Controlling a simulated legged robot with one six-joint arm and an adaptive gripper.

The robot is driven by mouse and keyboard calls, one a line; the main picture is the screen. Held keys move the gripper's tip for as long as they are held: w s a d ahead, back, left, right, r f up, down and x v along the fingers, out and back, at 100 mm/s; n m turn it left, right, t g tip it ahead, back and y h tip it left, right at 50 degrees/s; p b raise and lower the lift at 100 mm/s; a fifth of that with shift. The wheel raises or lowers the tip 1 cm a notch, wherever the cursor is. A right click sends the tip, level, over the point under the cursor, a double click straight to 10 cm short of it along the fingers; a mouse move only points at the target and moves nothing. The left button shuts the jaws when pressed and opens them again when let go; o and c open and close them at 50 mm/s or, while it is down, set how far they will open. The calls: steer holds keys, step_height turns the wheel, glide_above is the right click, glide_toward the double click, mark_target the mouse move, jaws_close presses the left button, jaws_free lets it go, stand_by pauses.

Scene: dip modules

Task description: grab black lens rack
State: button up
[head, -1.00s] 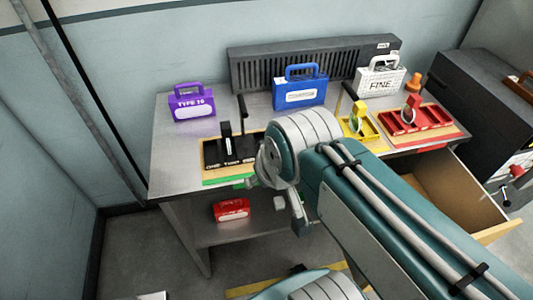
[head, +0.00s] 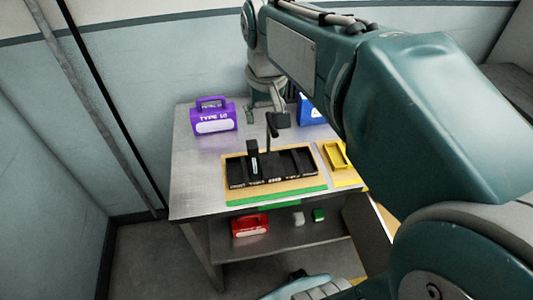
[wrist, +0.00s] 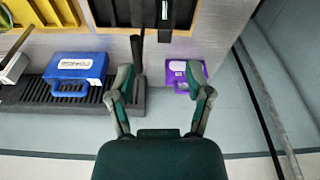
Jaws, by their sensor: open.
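The black lens rack (head: 238,172) lies on a wooden board with a green front edge on the metal table. An upright black piece and a tall black handle (head: 271,128) rise from it. In the wrist view part of the black rack (wrist: 112,12) shows at the top edge, cut off, with the handle (wrist: 138,55) reaching down. My gripper (head: 266,113) is open and empty, above the table toward its back, beyond the rack in the picture. In the wrist view its fingers (wrist: 158,75) are spread and touch nothing I can make out.
A purple case (head: 213,117) stands at the table's back left. A blue case (head: 311,110) is partly hidden by my arm. A yellow tray (head: 338,157) lies right of the rack. A red case (head: 250,225) sits on the lower shelf. A dark slotted bar (wrist: 25,93) runs behind the blue case.

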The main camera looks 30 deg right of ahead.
steer(key=g, duration=0.2)
glide_toward(271, 125)
steer(key=s+a, duration=0.1)
steer(key=a, duration=0.1)
steer(key=d, duration=0.1)
steer(key=w+d, duration=0.1)
steer(key=d+m, duration=0.1)
steer(key=shift+w+d+f, duration=0.15)
steer(key=shift+w+f, duration=0.15)
steer(key=shift+w, duration=0.1)
steer(key=f, duration=0.4)
steer(key=shift+a+f, duration=0.25)
steer(key=shift+f, duration=0.05)
steer(key=shift+a+f, duration=0.15)
steer(key=shift+f, duration=0.5)
steer(key=f, duration=0.4)
steer(key=shift+w+d+f, duration=0.3)
steer(key=shift+d+f, duration=0.05)
steer(key=shift+f, duration=0.05)
steer(key=shift+a, duration=0.1)
jaws_close()
